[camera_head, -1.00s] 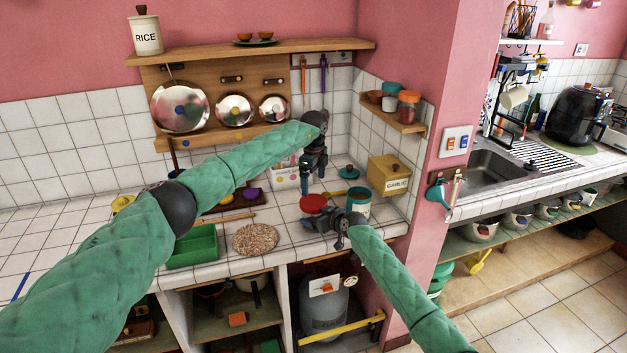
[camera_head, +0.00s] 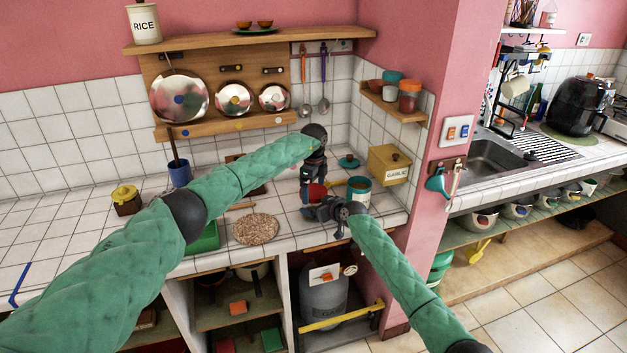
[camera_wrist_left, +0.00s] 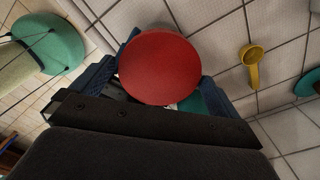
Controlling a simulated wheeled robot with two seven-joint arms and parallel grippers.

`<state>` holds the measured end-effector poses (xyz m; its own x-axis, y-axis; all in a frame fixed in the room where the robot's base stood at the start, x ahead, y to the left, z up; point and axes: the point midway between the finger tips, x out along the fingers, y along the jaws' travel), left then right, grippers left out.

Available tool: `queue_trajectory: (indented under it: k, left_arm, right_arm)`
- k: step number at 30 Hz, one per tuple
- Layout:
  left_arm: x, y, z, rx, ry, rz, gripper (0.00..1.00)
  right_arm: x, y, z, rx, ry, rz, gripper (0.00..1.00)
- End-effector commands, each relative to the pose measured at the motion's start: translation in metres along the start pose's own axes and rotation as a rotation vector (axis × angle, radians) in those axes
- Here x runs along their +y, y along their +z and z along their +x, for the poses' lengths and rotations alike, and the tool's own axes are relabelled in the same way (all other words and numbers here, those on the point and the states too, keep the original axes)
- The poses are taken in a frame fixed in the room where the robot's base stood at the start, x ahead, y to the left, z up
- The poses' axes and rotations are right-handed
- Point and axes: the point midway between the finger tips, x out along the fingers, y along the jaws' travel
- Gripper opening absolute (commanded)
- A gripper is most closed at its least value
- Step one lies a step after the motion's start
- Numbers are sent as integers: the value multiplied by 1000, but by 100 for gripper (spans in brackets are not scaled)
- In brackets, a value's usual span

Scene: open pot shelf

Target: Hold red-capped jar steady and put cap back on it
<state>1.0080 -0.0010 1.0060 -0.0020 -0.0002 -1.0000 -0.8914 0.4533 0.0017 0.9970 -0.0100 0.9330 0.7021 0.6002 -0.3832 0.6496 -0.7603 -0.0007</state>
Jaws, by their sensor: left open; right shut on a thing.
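The red cap (camera_head: 316,193) is a round disc, level with the top of my right gripper. In the left wrist view the red cap (camera_wrist_left: 160,66) fills the space between my left fingers, seen from above. My left gripper (camera_head: 313,183) points down over it, open, with a blue finger on each side; contact cannot be told. My right gripper (camera_head: 324,211) is shut just below the cap, at the jar. The jar's body is hidden by the cap and grippers, so how the cap sits on it cannot be seen.
A teal tin (camera_head: 358,190) stands close right of the grippers, with a yellow garlic box (camera_head: 389,164) behind. A teal lid (camera_head: 348,161) lies at the back. A round speckled mat (camera_head: 256,229) lies left. The yellow scoop (camera_wrist_left: 252,66) lies near the cap.

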Motion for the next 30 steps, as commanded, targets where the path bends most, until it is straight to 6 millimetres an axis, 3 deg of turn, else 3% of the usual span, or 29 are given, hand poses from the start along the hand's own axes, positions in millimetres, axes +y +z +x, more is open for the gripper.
queue_trajectory:
  k: [10,16,23,30]
  left_arm:
    - [0,0,4,-1,-1,1,100]
    - [0,0,4,-1,-1,0,61]
    - [0,1,4,-1,-1,25,60]
    - [-1,1,4,-3,-2,309,60]
  right_arm:
    - [0,0,0,0,0,0,12]
    - [0,0,0,0,0,0,12]
    - [0,0,0,0,0,0,12]
    - [-1,0,0,0,-1,0,12]
